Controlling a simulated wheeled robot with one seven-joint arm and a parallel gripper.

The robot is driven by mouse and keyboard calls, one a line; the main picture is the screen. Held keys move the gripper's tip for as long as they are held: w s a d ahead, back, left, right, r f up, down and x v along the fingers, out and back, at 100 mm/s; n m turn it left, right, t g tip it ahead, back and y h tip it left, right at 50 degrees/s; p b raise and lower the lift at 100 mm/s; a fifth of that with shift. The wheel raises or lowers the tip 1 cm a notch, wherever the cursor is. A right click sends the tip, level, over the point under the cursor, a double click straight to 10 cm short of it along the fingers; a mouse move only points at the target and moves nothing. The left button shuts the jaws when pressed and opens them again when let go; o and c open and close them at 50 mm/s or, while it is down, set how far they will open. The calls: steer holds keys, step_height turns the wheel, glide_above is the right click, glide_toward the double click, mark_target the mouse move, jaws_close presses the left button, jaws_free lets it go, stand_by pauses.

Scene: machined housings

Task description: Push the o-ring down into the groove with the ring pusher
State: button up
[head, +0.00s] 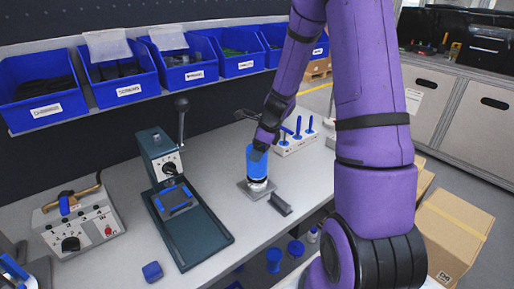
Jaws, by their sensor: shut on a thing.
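My gripper (262,145) is shut on the top of a blue cylindrical tool, which I take to be the ring pusher (257,163). The pusher stands roughly upright over the housing (258,186), a small light and dark round part on a grey square plate (246,189). Its lower end appears to meet the top of the housing, but I cannot tell whether they touch. The o-ring and the groove cannot be made out; the pusher covers the housing's top.
A green press (195,238) with a lever stands left of the plate. A dark grey block (280,204) lies close to the plate's right. A white rack (296,143) with blue-handled tools stands behind. A blue cube (152,271) lies at the front. Blue bins (124,89) hang above.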

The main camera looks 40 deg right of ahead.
steer(key=shift+f, duration=1.45)
steer(key=shift+r, duration=0.1)
steer(key=shift+r, duration=5.85)
